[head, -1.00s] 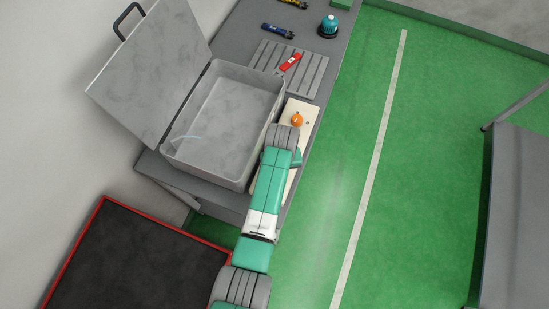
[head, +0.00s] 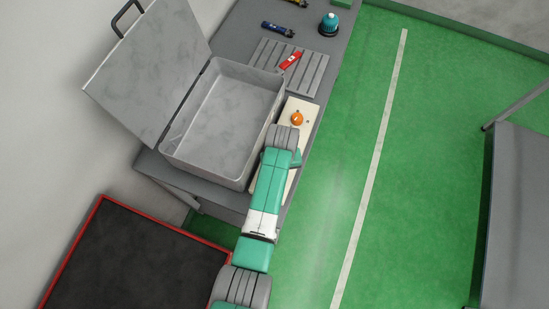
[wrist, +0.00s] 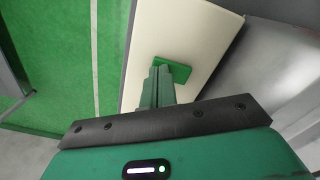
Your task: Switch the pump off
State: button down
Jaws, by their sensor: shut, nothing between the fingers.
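A cream panel (head: 301,110) lies on the bench beside the open box, with an orange knob (head: 297,118) near its far end. My arm covers much of its near part in the head view. In the wrist view the panel (wrist: 185,35) carries a flat green square piece (wrist: 179,71), which may be the pump's switch. My gripper (wrist: 160,72) is shut and empty, its green fingers pointing at the panel beside this piece and partly covering it. I cannot tell whether they touch it. The fingertips are hidden in the head view.
A grey box (head: 220,177) with its lid (head: 150,75) raised stands left of the panel. Beyond are a slatted rack (head: 265,60) with a red item (head: 290,61), a blue item (head: 277,28) and a teal-topped object (head: 328,26). Green floor (head: 420,150) lies open to the right.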

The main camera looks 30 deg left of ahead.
notch_tip(320, 180, up, 7)
jog(key=p, duration=0.6)
jog(key=shift+p, duration=0.3)
jog(key=w+d+r+m+t+y, duration=0.1)
jog(key=w+r+t, duration=0.4)
jog(key=r, duration=0.5)
jog(key=w+d+r+m+t, duration=0.1)
jog(key=w+r+t, duration=0.1)
jog(key=w+r, duration=0.65)
jog(key=d+r+m+t+p, duration=0.1)
jog(key=d+r+t, duration=0.15)
jog(key=r, duration=0.95)
jog(key=d+r+m+t, duration=0.15)
jog(key=r+t, duration=0.25)
jog(key=r, duration=0.7)
jog(key=s+d+r+m+t, duration=0.1)
jog(key=s+d+r+t, duration=0.1)
jog(key=s+r, duration=0.4)
jog(key=s+d+r+m+t, duration=0.1)
jog(key=s+d+r+t, duration=0.2)
jog(key=r, duration=1.2)
jog(key=s+d+r+m+t+p, duration=0.1)
jog(key=s+d+r+t, duration=0.2)
jog(key=s+r+t, duration=0.3)
jog(key=s+r, duration=0.4)
jog(key=s, duration=0.1)
jog(key=shift+r+h, duration=0.3)
jog(key=shift+r, duration=0.1)
